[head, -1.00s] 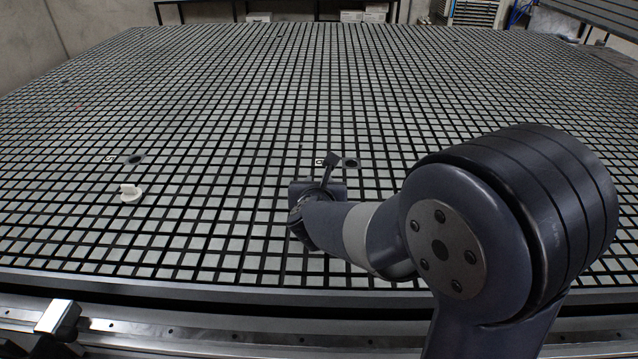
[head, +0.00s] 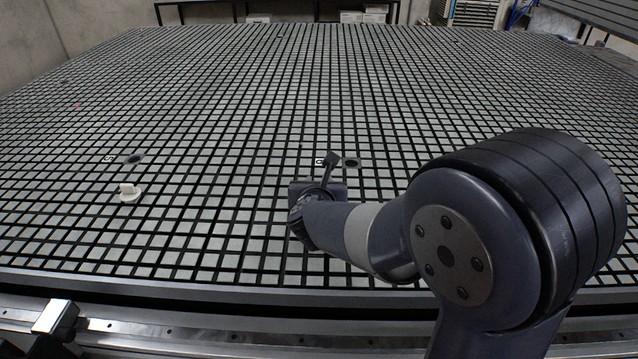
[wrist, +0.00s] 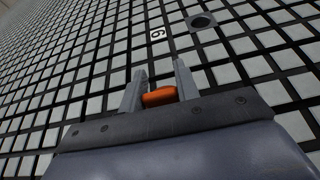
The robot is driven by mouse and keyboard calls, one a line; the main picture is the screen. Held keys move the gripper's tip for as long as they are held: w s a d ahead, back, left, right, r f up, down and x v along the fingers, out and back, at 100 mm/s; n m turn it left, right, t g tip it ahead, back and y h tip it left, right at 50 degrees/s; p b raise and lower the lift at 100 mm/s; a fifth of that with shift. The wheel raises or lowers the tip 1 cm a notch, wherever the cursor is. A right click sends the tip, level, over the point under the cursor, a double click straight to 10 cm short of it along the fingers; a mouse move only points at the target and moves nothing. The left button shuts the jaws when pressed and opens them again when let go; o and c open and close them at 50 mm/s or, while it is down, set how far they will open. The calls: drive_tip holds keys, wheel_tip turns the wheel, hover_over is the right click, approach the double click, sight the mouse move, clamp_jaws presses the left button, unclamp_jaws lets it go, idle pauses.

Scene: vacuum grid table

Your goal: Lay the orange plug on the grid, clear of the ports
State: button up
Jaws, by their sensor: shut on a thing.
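The orange plug (wrist: 160,96) shows in the wrist view between the two fingers of my gripper (wrist: 160,90), which is shut on it. The lower part of the plug is hidden by the gripper body, and I cannot tell whether it touches the grid. In the head view my gripper (head: 318,186) is low over the grid table (head: 230,120), and the plug is hidden there. A dark round port (wrist: 203,21) lies beyond the fingers, apart from the plug, beside a white label that looks like a 6 or 9. The same port (head: 351,162) shows just right of my gripper in the head view.
A second port (head: 133,159) lies to the left, with a white plug-like piece (head: 130,192) standing on the grid nearer to me. The grid between that piece and my gripper is clear. A metal rail (head: 200,325) runs along the front edge.

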drive_tip(key=shift+f+b, duration=0.65)
drive_tip(key=o, duration=1.1)
drive_tip(key=shift+c, duration=0.2)
drive_tip(key=p+v, duration=0.1)
drive_tip(key=v, duration=0.8)
drive_tip(key=shift+s+a+r+p, duration=0.1)
drive_tip(key=shift+s+r+p, duration=0.1)
drive_tip(key=shift+r+p, duration=0.1)
drive_tip(key=shift+s+r, duration=0.1)
drive_tip(key=shift+s, duration=0.55)
drive_tip(key=shift+w, duration=0.1)
drive_tip(key=b+x, duration=0.1)
drive_tip(key=x, duration=0.9)
drive_tip(key=shift+w+f+b, duration=0.25)
drive_tip(key=shift+w+b, duration=0.1)
drive_tip(key=shift+r+p, duration=0.4)
drive_tip(key=shift+f, duration=0.1)
